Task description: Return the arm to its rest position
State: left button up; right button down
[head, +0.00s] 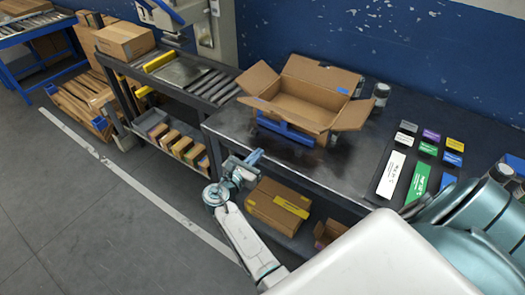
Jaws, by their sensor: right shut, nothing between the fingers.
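My right gripper (254,158) is in the head view at the front edge of the dark work table (225,124). It is shut and empty, with its bluish fingers pointing up and to the right. Its white arm link runs down and to the right. An open cardboard box (300,98) with spread flaps stands on the table beyond the gripper, apart from it. My left gripper is not in view.
A closed carton (278,205) sits on the shelf below the table, close to the right arm. Colored packs (418,180) lie at the table's right. A roller conveyor (210,85) adjoins on the left. The floor (90,220) at left is clear.

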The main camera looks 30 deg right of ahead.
jog(key=shift+a, duration=0.1)
dwell(0.5)
jog(key=s+a+f+m+g+y, duration=0.1)
jog(key=s+f+m+y, duration=0.3)
jog(key=f, duration=0.8)
jog(key=s+a+f+y, duration=0.1)
jog(key=s+f+y, duration=0.3)
jog(key=f, duration=0.8)
jog(key=s+a+f+m+g+y, duration=0.15)
jog(key=s+f, duration=0.45)
jog(key=f, duration=0.6)
jog(key=s+f+m+g+y, duration=0.1)
jog(key=s+f+m, duration=0.4)
jog(key=s, duration=0.6)
jog(key=s+d+f+m+g+y, duration=0.1)
jog(key=s+f+m+y, duration=0.2)
jog(key=s, duration=0.9)
jog(key=s+d+f+m+g+y, duration=0.1)
jog(key=s+f+m+y, duration=0.1)
jog(key=s+f+m, duration=0.7)
jog(key=shift+s+d, duration=0.2)
jog(key=shift+s, duration=0.95)
